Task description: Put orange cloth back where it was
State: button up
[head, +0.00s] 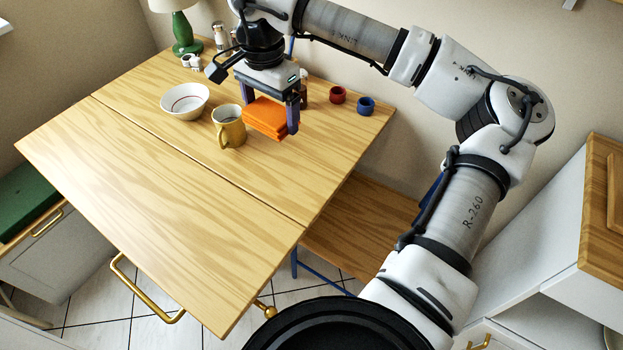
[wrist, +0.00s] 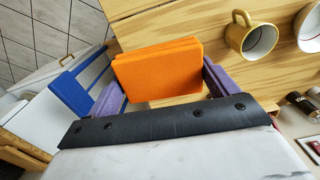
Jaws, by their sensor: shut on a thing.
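The orange cloth (head: 265,117) is a folded, layered square. My gripper (head: 269,113) is shut on it, with one purple finger at each side. In the wrist view the cloth (wrist: 158,70) spans between the two purple fingers (wrist: 160,85). It is over the far right part of the wooden table (head: 150,140); I cannot tell for sure whether it touches the top. A yellow mug (head: 231,131) stands just left of the cloth, apart from it.
A white bowl (head: 185,101) is left of the mug. A red ring-like cup (head: 337,94) and a blue one (head: 366,105) are to the right. A green lamp (head: 183,35) stands at the back. The table's near half is clear. A blue-framed chair (head: 350,215) is beside the table.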

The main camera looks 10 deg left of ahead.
aim_at(285, 186)
jog(key=shift+d+r, duration=0.1)
jog(key=shift+d, duration=0.25)
jog(key=shift+w+d+f+n, duration=0.1)
jog(key=shift+d+f+n, duration=0.05)
jog(key=shift+f+n, duration=0.15)
notch_tip(285, 186, down, 18)
jog(key=p, duration=0.3)
jog(key=shift+f, duration=0.6)
jog(key=shift+f, duration=0.2)
jog(key=o, duration=0.7)
jog(key=shift+r, duration=0.1)
notch_tip(285, 186, up, 12)
jog(key=b, duration=0.1)
jog(key=shift+r+b, duration=0.15)
jog(key=shift+b, duration=0.15)
